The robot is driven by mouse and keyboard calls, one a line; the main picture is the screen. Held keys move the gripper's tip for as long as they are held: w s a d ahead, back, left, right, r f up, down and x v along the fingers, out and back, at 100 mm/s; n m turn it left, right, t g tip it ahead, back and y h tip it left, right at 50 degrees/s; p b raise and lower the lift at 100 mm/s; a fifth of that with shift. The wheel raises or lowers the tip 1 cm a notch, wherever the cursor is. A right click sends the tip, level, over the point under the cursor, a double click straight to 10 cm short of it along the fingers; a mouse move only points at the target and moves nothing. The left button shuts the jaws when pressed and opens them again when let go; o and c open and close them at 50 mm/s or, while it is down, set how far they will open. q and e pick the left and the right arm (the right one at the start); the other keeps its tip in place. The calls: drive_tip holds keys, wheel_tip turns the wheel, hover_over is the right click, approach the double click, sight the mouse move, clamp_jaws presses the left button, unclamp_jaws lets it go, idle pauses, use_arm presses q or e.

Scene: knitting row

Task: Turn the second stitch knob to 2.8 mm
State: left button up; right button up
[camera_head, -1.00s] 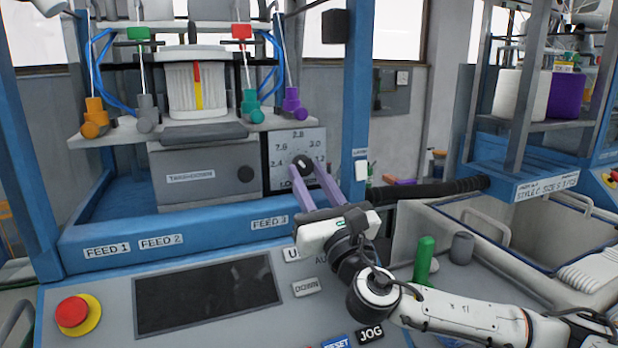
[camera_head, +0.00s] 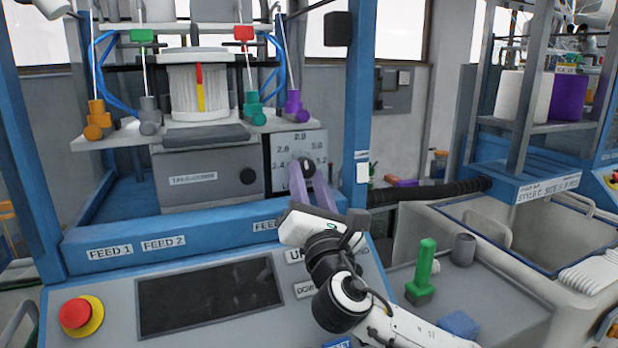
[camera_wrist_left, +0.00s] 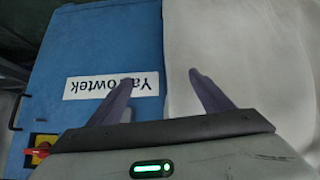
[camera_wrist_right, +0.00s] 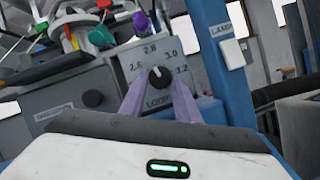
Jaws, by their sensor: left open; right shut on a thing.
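The stitch knob (camera_head: 304,166) is a round black knob on a grey dial plate (camera_head: 283,146) marked 2.4 to 3.2, with 2.8 at the top. My right gripper (camera_head: 305,171) reaches it from the front, its purple fingers shut on it. In the right wrist view the knob (camera_wrist_right: 168,90) sits between the fingertips, and its white mark points up and slightly left, near 2.8; the exact reading cannot be told. My left gripper (camera_wrist_left: 152,92) is open and empty; it shows only in the left wrist view, above a blue surface labelled Yarrowtek and a white one.
A grey take-down box (camera_head: 205,178) stands left of the dial, and a blue post (camera_head: 358,120) right of it. The control panel (camera_head: 180,265) with a red stop button (camera_head: 75,312) lies below.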

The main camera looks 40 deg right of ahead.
drive_tip(key=shift+a+m+g+h+p, duration=0.1)
drive_tip(key=shift+m+g+h+p, duration=0.35)
drive_tip(key=shift+m, duration=1.05)
drive_tip(key=o, duration=1)
drive_tip(key=shift+r, duration=0.1)
drive_tip(key=shift+o, duration=0.2)
